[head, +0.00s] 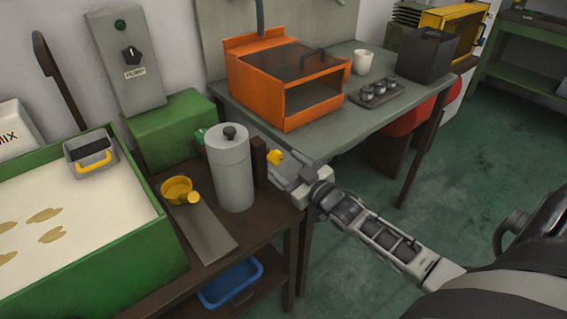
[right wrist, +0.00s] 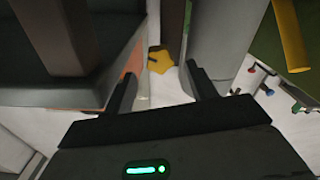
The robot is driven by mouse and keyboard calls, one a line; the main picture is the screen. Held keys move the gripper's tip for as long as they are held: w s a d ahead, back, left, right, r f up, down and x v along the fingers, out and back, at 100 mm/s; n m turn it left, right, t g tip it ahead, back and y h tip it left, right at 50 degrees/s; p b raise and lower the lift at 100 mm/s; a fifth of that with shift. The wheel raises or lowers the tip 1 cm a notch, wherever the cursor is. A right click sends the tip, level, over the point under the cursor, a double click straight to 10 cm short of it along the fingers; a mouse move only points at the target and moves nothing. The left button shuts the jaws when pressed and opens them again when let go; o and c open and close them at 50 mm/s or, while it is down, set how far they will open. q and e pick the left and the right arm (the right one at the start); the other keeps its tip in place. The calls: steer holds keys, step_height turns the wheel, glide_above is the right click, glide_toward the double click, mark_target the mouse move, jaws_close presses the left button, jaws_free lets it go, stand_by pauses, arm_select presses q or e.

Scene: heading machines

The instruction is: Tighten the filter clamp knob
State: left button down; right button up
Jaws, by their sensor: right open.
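The yellow star-shaped clamp knob (head: 274,156) is on the right side of the grey filter cylinder (head: 232,170), by a dark brown post (head: 259,162). My right gripper (head: 281,169) reaches it from the right. In the right wrist view, the knob (right wrist: 159,62) shows ahead of the open fingers (right wrist: 162,82), roughly in line with the gap between them. Free space shows on both sides of the knob, and no finger visibly touches it. The cylinder (right wrist: 222,35) rises beside the right-hand finger. My left gripper is not in view.
A green-walled tray (head: 110,268) is at left. An orange machine (head: 262,95) stands behind on a grey table. Open floor lies to the right.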

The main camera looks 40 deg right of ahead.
steer(key=shift+w+a, duration=0.1)
steer(key=shift+w, duration=0.85)
steer(key=c, duration=1)
